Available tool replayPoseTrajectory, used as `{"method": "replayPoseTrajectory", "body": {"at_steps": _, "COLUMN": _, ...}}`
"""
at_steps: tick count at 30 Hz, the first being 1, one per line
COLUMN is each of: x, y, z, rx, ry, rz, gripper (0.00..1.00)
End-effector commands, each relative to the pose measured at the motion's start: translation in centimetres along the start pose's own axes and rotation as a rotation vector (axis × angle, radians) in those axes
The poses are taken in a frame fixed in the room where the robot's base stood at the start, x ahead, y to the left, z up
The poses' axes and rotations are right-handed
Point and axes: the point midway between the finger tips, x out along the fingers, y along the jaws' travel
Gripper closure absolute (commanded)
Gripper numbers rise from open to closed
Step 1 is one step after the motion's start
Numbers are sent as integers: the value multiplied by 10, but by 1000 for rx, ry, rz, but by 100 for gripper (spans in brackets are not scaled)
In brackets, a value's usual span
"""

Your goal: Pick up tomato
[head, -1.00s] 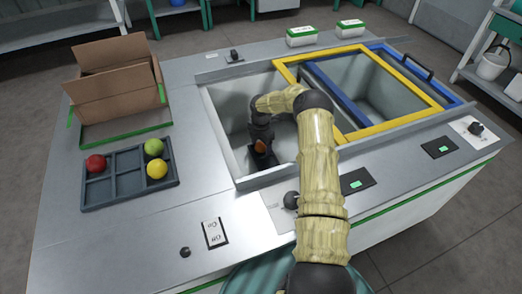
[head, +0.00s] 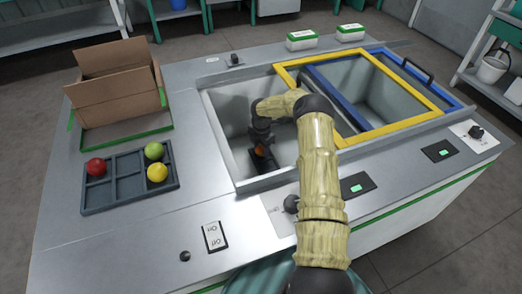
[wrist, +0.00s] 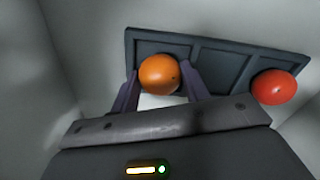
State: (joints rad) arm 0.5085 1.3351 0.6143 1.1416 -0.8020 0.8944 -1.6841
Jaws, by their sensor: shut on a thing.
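An orange tomato (wrist: 159,74) is between the two fingers of my gripper (wrist: 160,88), which is shut on it, in the wrist view. A dark divided tray (wrist: 222,62) lies behind it inside the basin; I cannot tell whether the tomato still touches the tray. A red tomato (wrist: 273,87) is at the tray's right end, apart from my fingers. In the head view my gripper (head: 261,152) reaches down into the open left basin (head: 226,112), with a bit of orange showing; the arm hides part of the basin.
A tray (head: 100,196) on the counter at left holds a red, a green and a yellow tomato. A cardboard box (head: 118,95) stands behind it. The right basin has a yellow frame (head: 395,124) and a blue-framed lid. Basin walls are close around my gripper.

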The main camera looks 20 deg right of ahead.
Motion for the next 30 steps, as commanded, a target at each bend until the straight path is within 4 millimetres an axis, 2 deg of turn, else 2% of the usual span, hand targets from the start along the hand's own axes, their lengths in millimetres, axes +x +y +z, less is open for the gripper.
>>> {"method": "replayPoseTrajectory", "body": {"at_steps": 4, "x": -6, "y": 0, "z": 0, "rx": 0, "ry": -1, "rz": 1, "gripper": 65}}
{"method": "replayPoseTrajectory", "body": {"at_steps": 7, "x": -19, "y": 0, "z": 0, "rx": -1, "ry": -2, "rz": 1, "gripper": 65}}
{"method": "replayPoseTrajectory", "body": {"at_steps": 15, "x": -72, "y": 0, "z": 0, "rx": -1, "ry": -1, "rz": 1, "gripper": 65}}
{"method": "replayPoseTrajectory", "body": {"at_steps": 19, "x": -91, "y": 0, "z": 0, "rx": -1, "ry": 0, "rz": 0, "gripper": 65}}
{"method": "replayPoseTrajectory", "body": {"at_steps": 23, "x": -100, "y": 0, "z": 0, "rx": -1, "ry": 0, "rz": 0, "gripper": 65}}
{"method": "replayPoseTrajectory", "body": {"at_steps": 30, "x": -100, "y": 0, "z": 0, "rx": -1, "ry": 0, "rz": -1, "gripper": 65}}
